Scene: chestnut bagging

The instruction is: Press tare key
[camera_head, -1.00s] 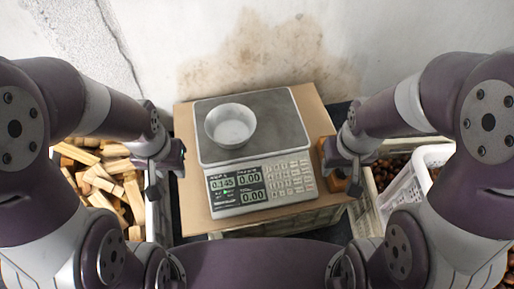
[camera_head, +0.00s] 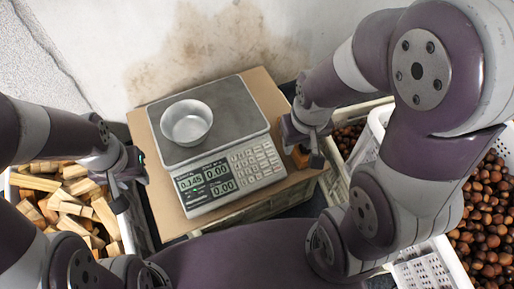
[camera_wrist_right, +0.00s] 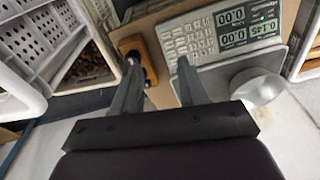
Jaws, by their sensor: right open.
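The scale (camera_head: 222,104) stands on a cardboard-topped crate, with its keypad (camera_head: 253,162) on the front right of its panel. The keypad also shows in the right wrist view (camera_wrist_right: 190,40). The tare key's label is too small to read. The display (camera_head: 203,178) reads about 0.145, 0.00 and 0.00. A metal bowl (camera_head: 187,123) sits on the pan. My right gripper (camera_head: 306,150) is just right of the scale; in the right wrist view (camera_wrist_right: 158,80) its fingers are apart and empty, below the keypad. My left gripper (camera_head: 130,185) hangs left of the scale; its jaw opening is unclear.
A crate of wood pieces (camera_head: 128,232) is at left. A white basket (camera_head: 372,135) and a large bin of chestnuts (camera_head: 455,262) are at right. An orange-brown block (camera_wrist_right: 133,45) lies beside the scale near my right gripper. A stained wall closes the back.

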